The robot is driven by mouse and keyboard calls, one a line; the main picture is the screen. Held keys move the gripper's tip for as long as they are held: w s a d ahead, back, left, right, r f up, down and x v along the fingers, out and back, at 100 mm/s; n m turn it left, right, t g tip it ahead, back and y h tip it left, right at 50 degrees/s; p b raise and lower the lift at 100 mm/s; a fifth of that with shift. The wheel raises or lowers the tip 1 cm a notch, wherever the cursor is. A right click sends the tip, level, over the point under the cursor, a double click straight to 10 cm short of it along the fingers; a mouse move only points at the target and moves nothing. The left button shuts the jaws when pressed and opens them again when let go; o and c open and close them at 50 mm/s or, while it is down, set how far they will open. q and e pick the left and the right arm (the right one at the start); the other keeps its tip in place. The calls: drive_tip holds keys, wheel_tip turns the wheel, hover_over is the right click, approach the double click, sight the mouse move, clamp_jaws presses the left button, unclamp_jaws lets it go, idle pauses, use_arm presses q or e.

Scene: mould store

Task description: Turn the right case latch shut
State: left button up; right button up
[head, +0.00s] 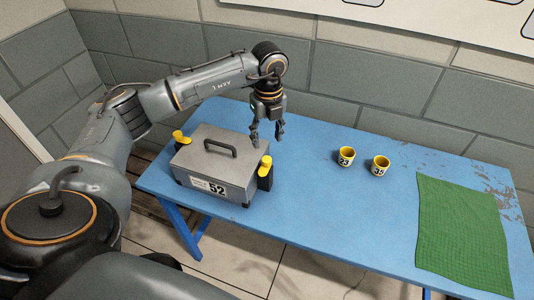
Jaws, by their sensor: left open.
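A grey case (228,165) with a dark top handle and a label reading 52 stands on the left part of the blue table (320,215). The right case latch (266,164) is a yellow piece at the case's right side, above a dark block. A second yellow latch (180,137) sticks out at the case's left side. The exact angle of each latch is hard to tell. My left gripper (266,138) is open and empty, pointing down behind and above the right latch, apart from it. My right gripper is not in view.
A green cloth (462,235) lies at the right. The table between case and cups is clear. A block wall (370,80) rises behind.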

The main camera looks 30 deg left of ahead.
sight(267, 159)
use_arm(q)
wheel_tip(267, 159, down, 9)
drive_tip(key=shift+r+p, duration=0.2)
drive_tip(key=shift+p, duration=0.75)
clamp_jaws()
